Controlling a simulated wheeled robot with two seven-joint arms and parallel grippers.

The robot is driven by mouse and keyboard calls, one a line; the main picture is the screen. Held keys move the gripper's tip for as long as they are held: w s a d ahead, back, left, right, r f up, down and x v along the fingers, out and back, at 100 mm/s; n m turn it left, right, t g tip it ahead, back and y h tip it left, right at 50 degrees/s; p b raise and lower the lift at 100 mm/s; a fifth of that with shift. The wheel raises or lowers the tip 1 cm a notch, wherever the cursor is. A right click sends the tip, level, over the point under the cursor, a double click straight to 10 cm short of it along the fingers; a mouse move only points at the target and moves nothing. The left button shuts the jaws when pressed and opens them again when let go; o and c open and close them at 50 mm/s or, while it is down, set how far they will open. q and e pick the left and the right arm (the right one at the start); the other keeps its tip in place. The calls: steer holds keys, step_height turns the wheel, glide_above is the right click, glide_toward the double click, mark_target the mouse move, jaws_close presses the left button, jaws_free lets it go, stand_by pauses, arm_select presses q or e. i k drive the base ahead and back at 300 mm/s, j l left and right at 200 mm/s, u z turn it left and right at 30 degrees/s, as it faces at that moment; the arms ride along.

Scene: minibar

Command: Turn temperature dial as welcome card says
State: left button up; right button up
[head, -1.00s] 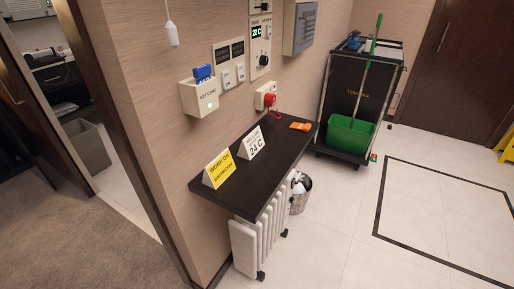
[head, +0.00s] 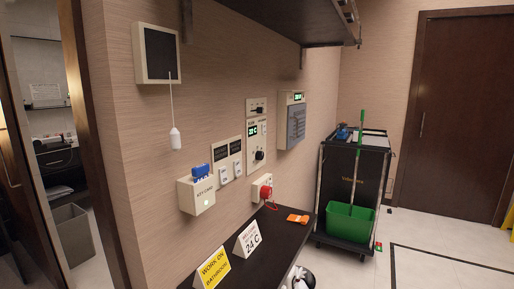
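The temperature dial (head: 259,155) is a dark round knob on a pale wall panel, below a small lit display (head: 252,130) that appears to read 22 C. The welcome card (head: 248,241) is a white tent card standing on the dark shelf and shows 24 C. A yellow card (head: 213,270) reading "WORK ON BATHROOM" stands to its left. Neither of my grippers shows in the head view.
An orange item (head: 298,218) lies on the shelf. An upper shelf (head: 290,18) juts out above. A cleaning cart (head: 352,185) stands behind.

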mark_target(259, 156)
steer(key=i+l+u, duration=0.1)
steer(key=i+l, duration=0.15)
steer(key=i+l+u, duration=0.1)
steer(key=i+l, duration=0.15)
steer(key=l, duration=0.2)
steer(key=i+l+u, duration=0.1)
steer(key=l, duration=0.3)
steer(key=i+l+u, duration=0.1)
steer(key=i+l, duration=0.2)
steer(key=i+l+u, duration=0.1)
steer(key=l, duration=0.4)
steer(key=i+l+u, duration=0.1)
steer(key=i+l, duration=0.2)
steer(key=i+l+u, duration=0.1)
steer(key=l, duration=0.45)
steer(key=i+l+u, duration=0.15)
steer(key=l, duration=0.3)
steer(key=i, duration=0.05)
